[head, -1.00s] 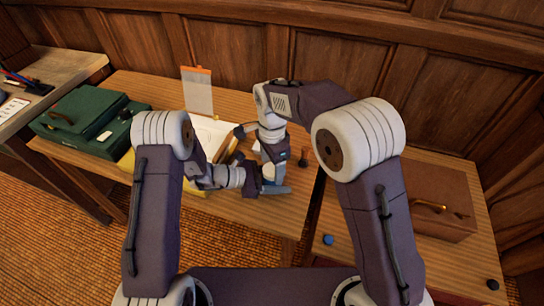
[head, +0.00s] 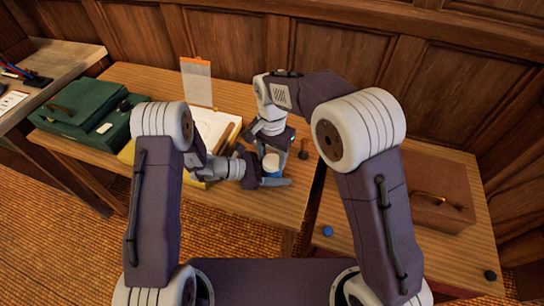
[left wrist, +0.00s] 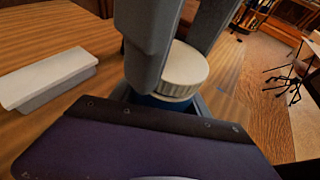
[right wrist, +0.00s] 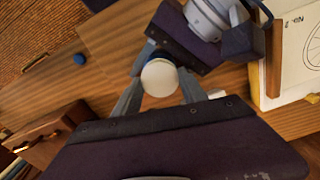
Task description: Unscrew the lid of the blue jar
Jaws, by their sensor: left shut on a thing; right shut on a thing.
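The blue jar (left wrist: 165,102) stands upright on the wooden desk with its cream-white ribbed lid (left wrist: 182,68) on top. In the head view the lid (head: 271,162) shows between my two grippers. My left gripper (head: 268,176) comes from the left and is shut around the blue body, which it mostly hides. My right gripper (right wrist: 160,88) comes from above and is shut on the lid, one finger on each side. The lid (right wrist: 159,77) appears as a plain round disc in the right wrist view. I cannot see a gap between lid and jar.
A green case (head: 85,108) is farther left. A small dark object (head: 303,150) stands close right of the grippers. A brown case (head: 437,190) and a blue knob (head: 328,231) are on the right table.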

